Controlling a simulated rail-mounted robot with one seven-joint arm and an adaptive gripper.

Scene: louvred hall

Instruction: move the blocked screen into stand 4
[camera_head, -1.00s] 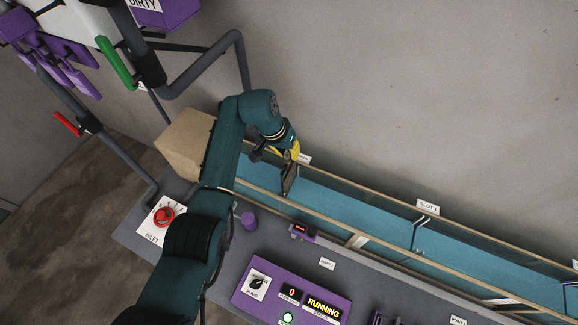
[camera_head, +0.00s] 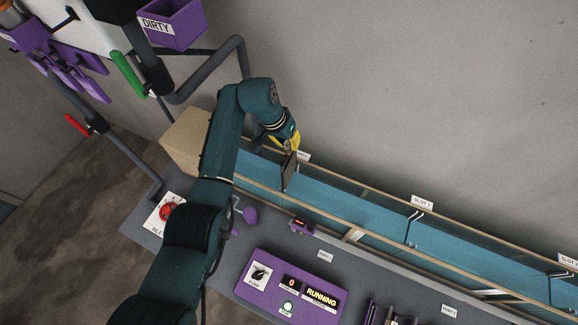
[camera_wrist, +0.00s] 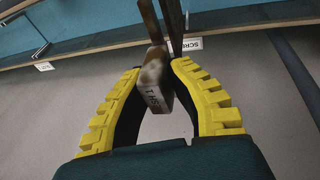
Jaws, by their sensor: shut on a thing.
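My gripper (camera_head: 287,147) is over the near left part of the blue channel, close to the back wall. It is shut on the blocked screen (camera_head: 289,174), a thin dark panel hanging down from the fingers above or in the channel; I cannot tell which. In the wrist view the yellow-backed fingers of my gripper (camera_wrist: 157,74) close on the screen's worn grey-brown handle block (camera_wrist: 153,98), which bears partly readable lettering. The screen's panel runs up out of that picture. No stand numbered 4 can be read.
A long blue water channel (camera_head: 350,214) with wooden rails runs to the right, with a SLOT 1 label (camera_head: 422,202). A purple control panel (camera_head: 270,296) reads RUNNING. A purple rack-like part (camera_head: 370,313) is cut off below. A DIRTY bin (camera_head: 180,30) hangs upper left.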

